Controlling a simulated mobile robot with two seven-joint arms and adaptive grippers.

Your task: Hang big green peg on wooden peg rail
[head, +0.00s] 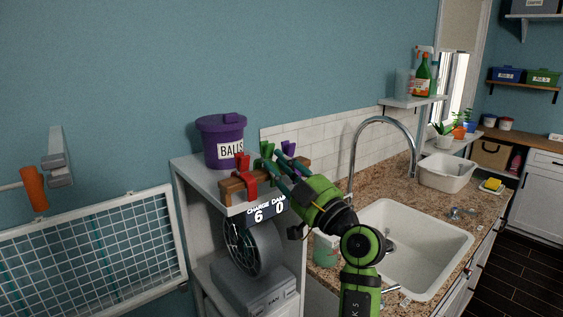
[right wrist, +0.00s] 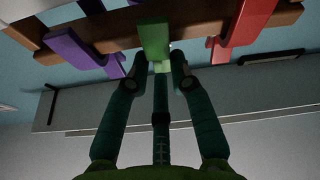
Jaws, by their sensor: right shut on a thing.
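The wooden peg rail (head: 235,191) is mounted at the front edge of the shelf, with a red peg (head: 242,178) at its left part and a purple peg (head: 288,150) at its far end. The green peg (head: 267,151) is at the rail between them. My right gripper (head: 273,165) reaches in from the front right and is shut on it. In the right wrist view the green peg (right wrist: 153,42) stands between the fingertips (right wrist: 163,72) and overlaps the rail (right wrist: 190,22). I cannot tell whether it hooks over the rail. My left gripper is not in view.
A purple BALLS bucket (head: 221,142) stands on the shelf behind the rail. A fan (head: 252,245) sits below. A sink (head: 415,240) with a tall tap (head: 352,150) is to the right, and a wire rack (head: 100,255) is on the left wall.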

